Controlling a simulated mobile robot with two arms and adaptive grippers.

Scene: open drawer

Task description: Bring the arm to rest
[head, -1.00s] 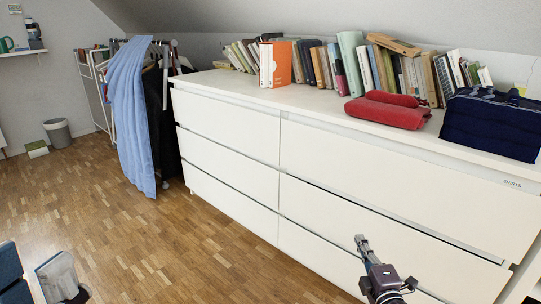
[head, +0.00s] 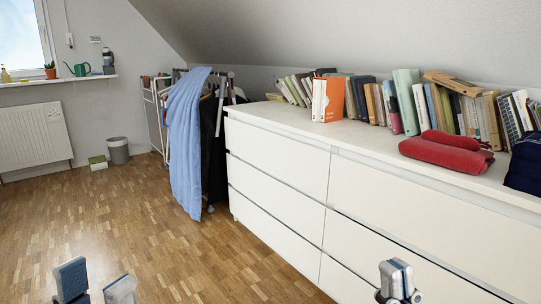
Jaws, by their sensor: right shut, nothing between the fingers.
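My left gripper (head: 96,280) is at the bottom left in the head view. Its two fingers stand apart with nothing visible between them. My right gripper (head: 398,272) is at the bottom right, in front of the white dresser (head: 275,158). Its fingers are together and empty. It overlaps the lower right drawers in the picture, and I cannot tell how close it is to them. The drawer fronts in view look flush. The dresser's right end is out of view. Most of both arms is hidden below the frame.
Books (head: 411,101), a folded red cloth (head: 446,151) and a dark blue item (head: 525,163) lie on the dresser. A clothes rack with a blue cloth (head: 186,140) stands beyond it. A grey bin (head: 118,150) is by the wall. The wooden floor at left is clear.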

